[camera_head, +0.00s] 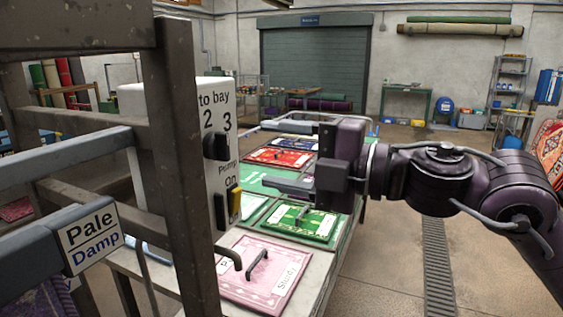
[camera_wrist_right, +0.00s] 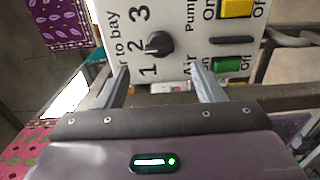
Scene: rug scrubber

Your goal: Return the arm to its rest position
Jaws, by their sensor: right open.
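My right arm (camera_head: 440,170) reaches in from the right in the head view, held level above the row of rug panels. Its right gripper (camera_head: 268,155) points left towards the white control box (camera_head: 222,150), with its fingers spread and nothing between them. In the right wrist view the two fingers (camera_wrist_right: 163,88) are apart, with the control box beyond them. The box carries a black knob (camera_wrist_right: 160,45) marked 1, 2, 3, a yellow switch (camera_wrist_right: 237,8) and a green switch (camera_wrist_right: 228,64). I cannot tell the exact gap to the box. My left gripper is not in view.
A dark metal frame (camera_head: 182,150) stands close at the left, with a "Pale Damp" sign (camera_head: 91,236) on a rail. Rug panels with handles, including a pink one (camera_head: 245,290) and a green one (camera_head: 320,222), lie below my right arm. Open floor (camera_head: 395,270) lies right, with a drain grate.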

